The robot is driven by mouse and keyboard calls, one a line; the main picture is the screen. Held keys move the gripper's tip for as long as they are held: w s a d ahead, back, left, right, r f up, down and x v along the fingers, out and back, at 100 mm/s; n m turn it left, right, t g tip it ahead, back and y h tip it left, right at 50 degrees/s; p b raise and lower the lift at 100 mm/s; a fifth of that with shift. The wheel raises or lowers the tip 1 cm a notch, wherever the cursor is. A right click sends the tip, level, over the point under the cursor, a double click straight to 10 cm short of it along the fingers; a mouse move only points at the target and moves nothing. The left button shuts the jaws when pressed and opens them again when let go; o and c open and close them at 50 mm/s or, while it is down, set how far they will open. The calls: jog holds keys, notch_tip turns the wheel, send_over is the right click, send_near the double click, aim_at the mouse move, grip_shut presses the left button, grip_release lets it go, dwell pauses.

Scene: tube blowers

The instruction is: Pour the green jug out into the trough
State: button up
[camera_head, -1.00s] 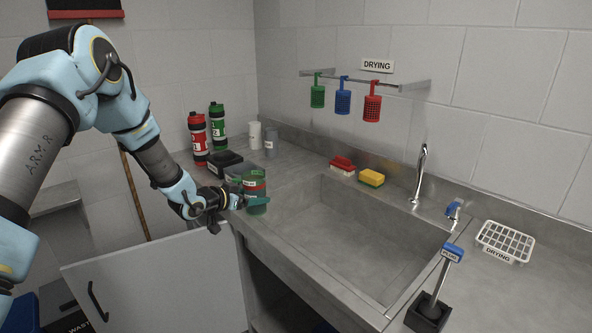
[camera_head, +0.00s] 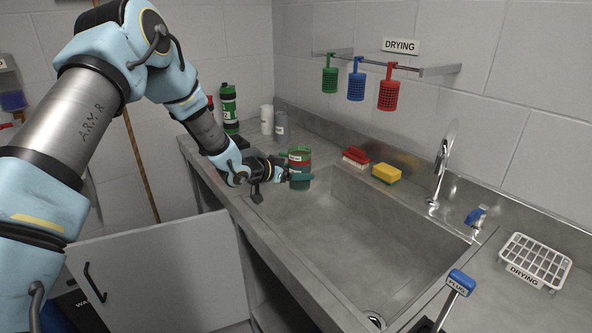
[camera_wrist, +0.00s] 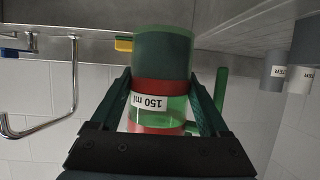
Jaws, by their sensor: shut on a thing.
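The green jug (camera_head: 299,168) is a translucent green vessel with red bands and a handle. In the wrist view the jug (camera_wrist: 162,60) fills the space between the fingers, with a "150 ml" label that reads upside down, as does the room. Its far part is darker green. My gripper (camera_head: 284,172) is shut on its sides, and the jug looks upright. The trough is the grey steel sink basin (camera_head: 350,235). The jug is at its far left end; I cannot tell whether it is over the basin or the rim. The jug's mouth is not clearly visible.
A red sponge (camera_head: 356,156) and a yellow sponge (camera_head: 386,173) lie on the back ledge. A tap (camera_head: 442,165) stands behind the basin. Cups (camera_head: 280,124) stand beyond the jug. The basin's middle is clear.

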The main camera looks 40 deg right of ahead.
jog(key=f, duration=0.1)
jog(key=s+f+b, duration=0.1)
jog(key=shift+s+d+f+b, duration=0.25)
jog(key=shift+d+f+b, duration=0.05)
jog(key=shift+f, duration=0.1)
jog(key=shift+w+r+m+t+y, duration=0.3)
jog(key=shift+m+t, duration=0.2)
jog(key=shift+m, duration=0.1)
jog(key=shift+w+a+r+m+t+y+b, duration=0.15)
jog(key=shift+w+a+m+t+y+b, duration=0.25)
jog(key=shift+m+t+b, duration=0.35)
jog(key=shift+w+a+m+t+y+b, duration=0.1)
jog(key=shift+w+m+t+y+b, duration=0.3)
jog(key=shift+b, duration=0.45)
jog(key=m+t+b, duration=0.1)
jog(key=m+b, duration=0.1)
jog(key=shift+w+a+t+y+b, duration=0.1)
jog(key=shift+w+t+y+b, duration=0.2)
jog(key=shift+t+b, duration=0.1)
jog(key=shift+f+m+t+y+b, duration=0.35)
jog(key=shift+m+b, duration=0.1)
jog(key=shift+b, duration=0.25)
jog(key=shift+w+a+t+b, duration=0.15)
jog(key=shift+t+b, duration=0.15)
jog(key=shift+b, duration=0.45)
jog(key=shift+f+m+t+b, duration=0.15)
jog(key=shift+m+t+b, duration=0.2)
jog(key=shift+b, duration=0.7)
